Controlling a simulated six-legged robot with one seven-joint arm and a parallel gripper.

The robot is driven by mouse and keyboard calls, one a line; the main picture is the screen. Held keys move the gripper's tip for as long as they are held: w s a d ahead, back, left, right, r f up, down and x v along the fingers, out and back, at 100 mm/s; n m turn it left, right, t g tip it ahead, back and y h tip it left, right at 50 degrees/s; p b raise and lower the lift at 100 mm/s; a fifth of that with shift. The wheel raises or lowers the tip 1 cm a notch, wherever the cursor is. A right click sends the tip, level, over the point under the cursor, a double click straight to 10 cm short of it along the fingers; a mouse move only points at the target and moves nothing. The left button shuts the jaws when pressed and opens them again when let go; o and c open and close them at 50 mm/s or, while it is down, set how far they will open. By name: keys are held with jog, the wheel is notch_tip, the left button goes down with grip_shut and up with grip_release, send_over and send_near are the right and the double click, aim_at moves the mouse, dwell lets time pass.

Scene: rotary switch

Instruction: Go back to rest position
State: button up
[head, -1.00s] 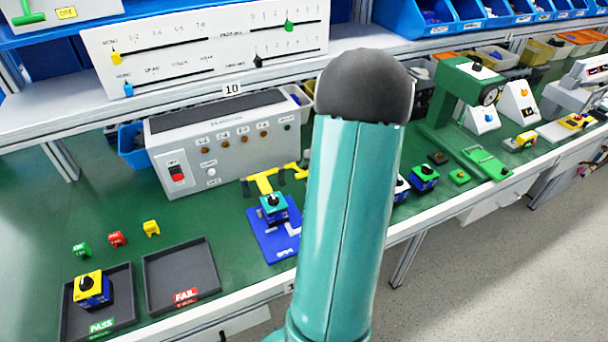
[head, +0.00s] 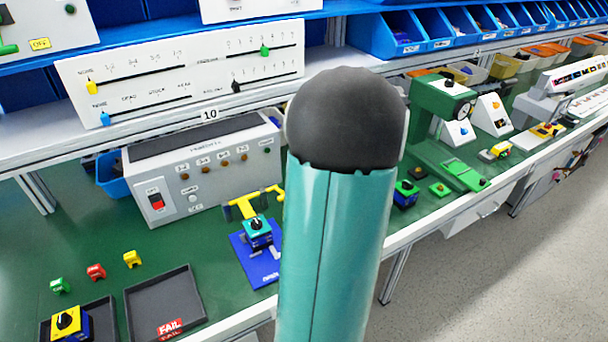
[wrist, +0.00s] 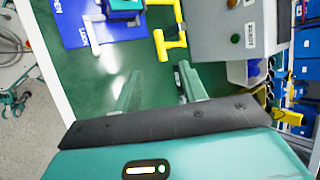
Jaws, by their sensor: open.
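My gripper (wrist: 158,92) shows in the wrist view with its two teal fingers apart and nothing between them. It hangs over the green bench top, near the yellow clamp (wrist: 168,35) and the blue fixture plate (wrist: 110,32). In the head view my teal arm link with its dark rounded end fills the middle, and the gripper is hidden. A rotary switch (head: 258,232) with a teal top and black knob sits on the blue plate (head: 262,272). Another switch, yellow-topped (head: 69,322), stands in the left dark tray (head: 101,308).
The grey tester box (head: 205,170) stands behind the clamp. The FAIL tray (head: 163,292) is empty at the front. Small green, red and yellow blocks (head: 96,271) stand behind the trays. A slider panel (head: 185,72) and blue bins (head: 400,35) line the shelf. Grey floor lies beyond the bench edge.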

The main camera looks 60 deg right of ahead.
jog(key=shift+a, duration=0.1)
jog(key=w+a+r+n+g, duration=0.1)
jog(key=w+a+r+n, duration=0.25)
jog(key=a, duration=0.45)
jog(key=w+a+r+n+g+y, duration=0.1)
jog(key=w+a+r+n, duration=0.2)
jog(key=a, duration=0.6)
jog(key=w+a+r+n+g, duration=0.1)
jog(key=w+a+r+n, duration=0.2)
jog(key=a, duration=0.5)
jog(key=s+a+r+n+h, duration=0.1)
jog(key=s+a+n, duration=0.2)
jog(key=a+n, duration=0.3)
jog(key=s+a+r+n, duration=0.1)
jog(key=s+a+n, duration=0.2)
jog(key=a+n, duration=0.4)
jog(key=a, duration=0.6)
jog(key=shift+s+a+t+h, duration=0.2)
jog(key=shift+t+h, duration=0.1)
jog(key=shift+h, duration=0.1)
